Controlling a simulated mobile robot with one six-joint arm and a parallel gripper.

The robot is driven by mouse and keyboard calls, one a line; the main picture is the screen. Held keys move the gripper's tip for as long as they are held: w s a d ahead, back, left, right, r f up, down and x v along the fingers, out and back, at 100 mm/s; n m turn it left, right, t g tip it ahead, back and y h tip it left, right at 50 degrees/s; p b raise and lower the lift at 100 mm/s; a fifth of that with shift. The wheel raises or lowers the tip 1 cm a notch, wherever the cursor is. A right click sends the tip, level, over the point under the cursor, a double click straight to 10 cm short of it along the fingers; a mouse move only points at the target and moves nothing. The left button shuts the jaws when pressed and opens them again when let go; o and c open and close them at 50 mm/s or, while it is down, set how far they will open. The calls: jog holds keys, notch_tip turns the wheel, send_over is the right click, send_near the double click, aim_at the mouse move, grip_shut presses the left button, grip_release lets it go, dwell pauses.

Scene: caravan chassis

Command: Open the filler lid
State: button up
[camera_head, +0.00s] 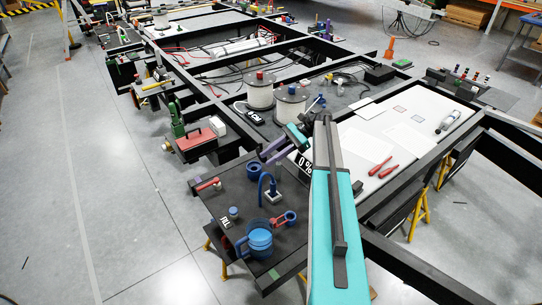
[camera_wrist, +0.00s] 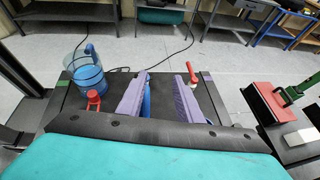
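My gripper (camera_head: 272,151) has two purple fingers and hangs above the far right part of the dark panel (camera_head: 228,197). In the wrist view my gripper (camera_wrist: 160,95) is open, its fingers wide apart, with part of something blue showing between them. A small blue cap (camera_head: 233,212) stands beside a black FILL label (camera_head: 225,222) near the panel's left edge; it may be the filler lid, but I cannot tell for certain. My gripper is apart from this cap. In the wrist view the fingers hide part of the panel, and I cannot make out the cap.
A blue jug (camera_head: 260,241) stands at the panel's near edge, with a red-and-blue ring fitting (camera_head: 287,218) beside it. A blue hose fitting (camera_head: 271,191), a dark blue ring (camera_head: 254,171) and a red-handled lever (camera_head: 207,184) also occupy the panel. Floor to the left is clear.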

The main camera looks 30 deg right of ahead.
jog(key=c, duration=0.5)
jog(key=shift+s+d+f, duration=0.1)
jog(key=shift+d+f, duration=0.1)
jog(key=shift+d, duration=0.1)
grip_shut()
jog(key=s+d+f+n+h+b, duration=0.15)
jog(key=s+d+h, duration=0.25)
jog(key=d, duration=0.4)
jog(key=s+d+f+h+b, duration=0.3)
jog(key=s+d, duration=0.1)
jog(key=d, duration=0.4)
jog(key=s+d+f+h+b, duration=0.2)
jog(key=s+d+h+b, duration=0.15)
jog(key=d, duration=0.45)
jog(key=s+d+r+n+g+h+b, duration=0.1)
jog(key=s+d+r+h, duration=0.3)
jog(key=s+d, duration=0.6)
jog(key=s+d+r+n+g+h+b, duration=0.2)
jog(key=s+d+r+g+h+b, duration=0.1)
jog(key=s+d, duration=0.7)
notch_tip(320, 180, up, 3)
jog(key=shift+s+d+r+h+b, duration=0.15)
jog(key=shift+s+d+h+b, duration=0.25)
jog(key=shift+d+h, duration=0.55)
jog(key=shift+w+a+n, duration=0.2)
jog(key=shift+a+n, duration=0.05)
jog(key=shift+a, duration=0.05)
